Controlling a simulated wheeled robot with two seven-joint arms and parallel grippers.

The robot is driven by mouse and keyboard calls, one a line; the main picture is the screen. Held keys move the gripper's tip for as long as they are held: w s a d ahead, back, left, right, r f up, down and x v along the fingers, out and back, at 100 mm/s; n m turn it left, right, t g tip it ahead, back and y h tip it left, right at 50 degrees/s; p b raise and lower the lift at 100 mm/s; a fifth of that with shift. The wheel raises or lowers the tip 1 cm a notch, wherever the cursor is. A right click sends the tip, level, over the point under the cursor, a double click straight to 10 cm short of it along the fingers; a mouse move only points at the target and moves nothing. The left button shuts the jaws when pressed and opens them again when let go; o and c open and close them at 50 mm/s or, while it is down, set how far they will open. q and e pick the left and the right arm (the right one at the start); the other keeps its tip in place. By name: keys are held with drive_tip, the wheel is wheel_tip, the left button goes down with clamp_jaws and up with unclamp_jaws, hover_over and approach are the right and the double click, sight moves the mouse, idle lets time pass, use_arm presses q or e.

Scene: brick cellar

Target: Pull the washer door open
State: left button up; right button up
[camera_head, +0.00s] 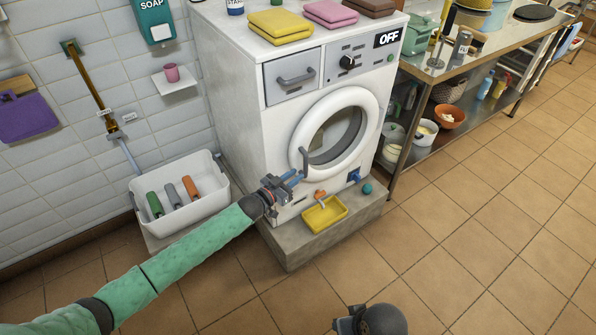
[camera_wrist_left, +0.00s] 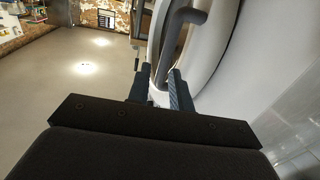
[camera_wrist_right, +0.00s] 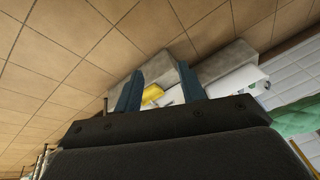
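The white washer (camera_head: 240,95) stands on a low grey plinth. Its round door (camera_head: 371,105) has a white ring, dark glass and a dark grey bar handle (camera_head: 304,161) on its left side. The door looks closed in the head view. My left gripper (camera_head: 299,179) is at the handle's lower end.
A metal table (camera_head: 404,140) stands close at right. The tiled floor in front is clear.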

sight(305, 164)
use_arm(q)
drive_tip(key=x, duration=0.2)
drive_tip(key=p+x, duration=0.1)
drive_tip(key=x, duration=0.1)
drive_tip(key=a+x, duration=0.1)
drive_tip(key=x, duration=0.1)
drive_tip(key=shift+w+d+r, duration=0.2)
drive_tip(key=shift+w+r, duration=0.15)
drive_tip(key=shift+w, duration=0.2)
drive_tip(key=shift+w+d, duration=0.15)
drive_tip(key=shift+d+f, duration=0.1)
use_arm(e)
drive_tip(key=shift+s+d+r, duration=0.35)
drive_tip(key=shift+s+r, duration=0.05)
drive_tip(key=shift+r, duration=0.15)
drive_tip(key=shift+s+d+r, duration=0.35)
drive_tip(key=shift+s+r, duration=0.05)
drive_tip(key=shift+r, duration=0.1)
use_arm(q)
drive_tip(key=shift+c, duration=0.2)
use_arm(e)
drive_tip(key=shift+a, duration=0.1)
use_arm(q)
clamp_jaws()
